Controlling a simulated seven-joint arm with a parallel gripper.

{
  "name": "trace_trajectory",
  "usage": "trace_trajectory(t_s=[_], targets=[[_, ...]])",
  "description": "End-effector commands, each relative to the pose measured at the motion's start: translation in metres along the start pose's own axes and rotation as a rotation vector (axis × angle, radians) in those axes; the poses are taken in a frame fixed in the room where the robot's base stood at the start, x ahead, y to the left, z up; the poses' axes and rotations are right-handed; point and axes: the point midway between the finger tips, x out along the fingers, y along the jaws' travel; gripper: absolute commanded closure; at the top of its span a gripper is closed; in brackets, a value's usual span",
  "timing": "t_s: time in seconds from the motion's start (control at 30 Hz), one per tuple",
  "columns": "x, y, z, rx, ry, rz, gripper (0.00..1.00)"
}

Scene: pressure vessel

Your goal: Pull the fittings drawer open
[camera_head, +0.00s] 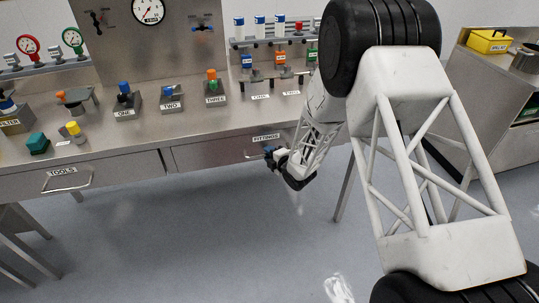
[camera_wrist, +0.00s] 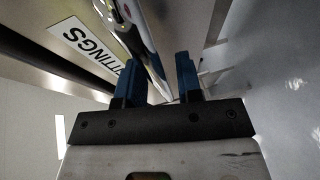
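The fittings drawer (camera_head: 205,154) is a steel front under the bench, right of the tools drawer, marked by a FITTINGS label (camera_head: 266,137). It looks flush with the bench front. My gripper (camera_head: 269,152) is at the drawer's right part, over its handle (camera_head: 250,155), which it largely hides in the head view. In the wrist view the label (camera_wrist: 88,48) is at upper left. The metal handle (camera_wrist: 143,40) runs down between the two blue fingers of my gripper (camera_wrist: 160,82). The fingers stand apart, with a small gap beside the bar; firm contact is not visible.
The tools drawer (camera_head: 110,180) with its own handle is to the left. The bench top (camera_head: 190,125) holds several fittings and valves. A bench leg (camera_head: 345,190) stands right of my gripper. The floor (camera_head: 200,240) before the drawer is clear.

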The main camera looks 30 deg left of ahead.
Motion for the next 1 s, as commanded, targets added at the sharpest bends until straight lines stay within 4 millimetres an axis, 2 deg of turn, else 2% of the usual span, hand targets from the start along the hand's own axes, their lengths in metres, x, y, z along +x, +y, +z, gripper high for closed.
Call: trace_trajectory(t_s=[0.03,0.2,0.67,0.87,1.0], targets=[[0.0,0.0,0.0,0.0,0.0,0.0,0.75],[0.0,0.0,0.0,0.0,0.0,0.0,1.0],[-0.005,-0.001,-0.002,0.0,0.0,-0.001,1.0],[-0.021,-0.005,-0.009,0.001,0.0,-0.001,1.0],[-0.04,-0.009,-0.017,0.001,0.0,-0.001,1.0]])
